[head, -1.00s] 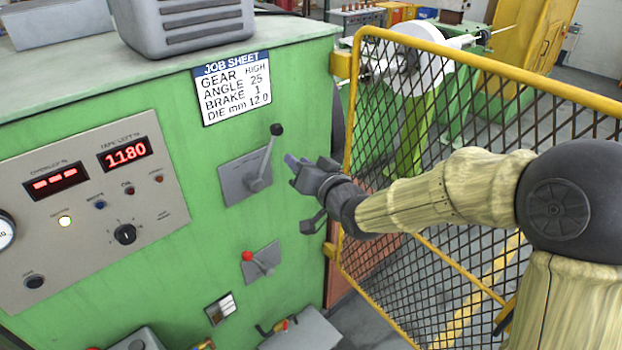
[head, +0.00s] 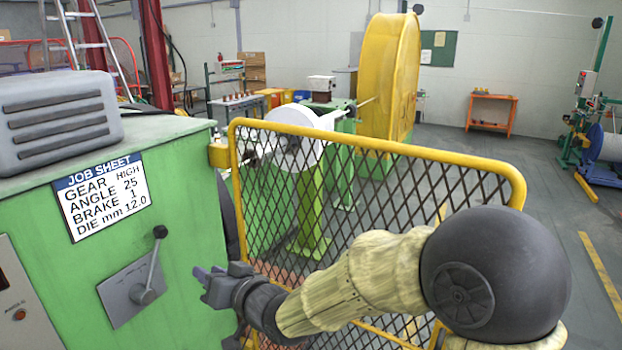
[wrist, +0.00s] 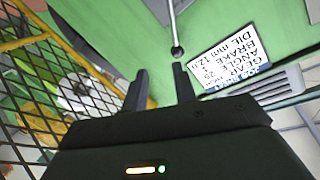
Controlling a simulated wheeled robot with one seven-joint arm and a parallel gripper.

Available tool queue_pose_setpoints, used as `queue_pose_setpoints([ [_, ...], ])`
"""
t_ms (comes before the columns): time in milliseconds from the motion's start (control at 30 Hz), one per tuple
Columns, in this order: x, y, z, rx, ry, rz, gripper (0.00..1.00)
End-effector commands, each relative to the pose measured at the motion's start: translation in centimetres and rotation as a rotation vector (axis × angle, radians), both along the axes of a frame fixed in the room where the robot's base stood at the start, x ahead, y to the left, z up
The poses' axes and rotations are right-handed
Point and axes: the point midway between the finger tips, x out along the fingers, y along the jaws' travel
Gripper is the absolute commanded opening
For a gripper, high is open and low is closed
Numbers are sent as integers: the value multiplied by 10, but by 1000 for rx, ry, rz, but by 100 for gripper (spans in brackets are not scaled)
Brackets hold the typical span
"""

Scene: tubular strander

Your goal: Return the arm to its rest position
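My gripper (head: 203,274) is in front of the green machine's right edge, just right of the black-knobbed lever (head: 152,268) in the head view. In the wrist view my gripper (wrist: 160,82) has its two dark fingers apart with nothing between them. The lever's knob (wrist: 177,51) shows beyond the fingertips, apart from them as far as I can tell. My arm is stretched out leftward in front of the mesh guard.
The yellow-framed mesh guard (head: 380,165) stands behind and beside my arm. The green machine (head: 190,205) carries a job sheet (head: 101,195) and a grey motor housing (head: 55,118). Open floor (head: 520,200) lies to the right.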

Motion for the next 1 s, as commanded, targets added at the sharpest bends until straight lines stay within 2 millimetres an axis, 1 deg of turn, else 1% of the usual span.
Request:
queue_pose_setpoints([
  [33, 6, -15, -9, -49, 8, -31, 28],
  [67, 10, -25, -16, -84, 16, -54, 28],
  [133, 20, -55, -33, -182, 42, -113, 28],
  [167, 23, -71, -41, -228, 57, -141, 28],
  [200, 27, -92, -52, -290, 80, -179, 28],
  [267, 29, -126, -68, -382, 122, -233, 28],
  [300, 29, -149, -78, -440, 155, -267, 28],
  [367, 25, -184, -91, -522, 209, -314, 28],
  [400, 21, -206, -100, -574, 249, -343, 28],
  [467, 11, -240, -112, -646, 317, -384, 28],
  [500, 2, -262, -119, -690, 366, -409, 28],
  [567, -14, -294, -129, -749, 447, -441, 28],
  [600, -27, -314, -135, -786, 506, -458, 28],
  [667, -49, -341, -142, -829, 596, -477, 28],
  [700, -64, -356, -147, -851, 655, -485, 28],
  [800, -96, -380, -153, -880, 774, -492, 28],
  [833, -102, -384, -154, -884, 798, -490, 28],
  [900, -112, -389, -156, -889, 835, -489, 28],
  [1000, -116, -391, -157, -893, 847, -485, 28],
])
